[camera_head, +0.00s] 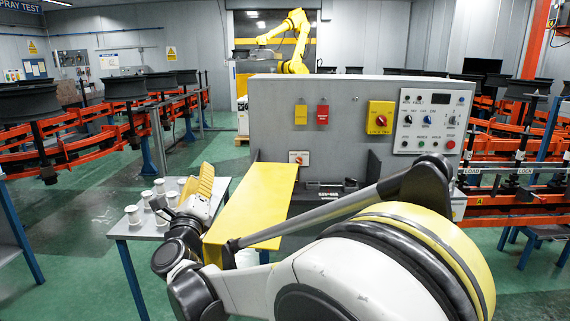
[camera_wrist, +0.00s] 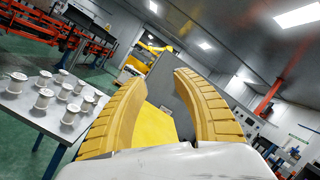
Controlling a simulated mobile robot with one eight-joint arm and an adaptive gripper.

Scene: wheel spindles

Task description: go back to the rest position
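My gripper (camera_head: 197,185) is raised near the left edge of the yellow plate, above the grey side table. In the wrist view my gripper (camera_wrist: 158,95) shows its two yellow ribbed fingers spread apart with nothing between them. Several white spool-shaped spindles (camera_head: 133,215) stand on the grey table (camera_head: 150,229), to the left of my gripper. The spindles (camera_wrist: 43,99) also show at the left of the wrist view, upright and apart from the fingers. In the head view my gripper may hide some of them.
A yellow plate (camera_head: 265,190) juts from the grey machine cabinet (camera_head: 345,130), close to the right of my gripper. The cabinet carries a control panel (camera_head: 433,121). Orange conveyor racks with dark wheels (camera_head: 125,88) stand behind to the left. Green floor (camera_head: 80,225) is open at left.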

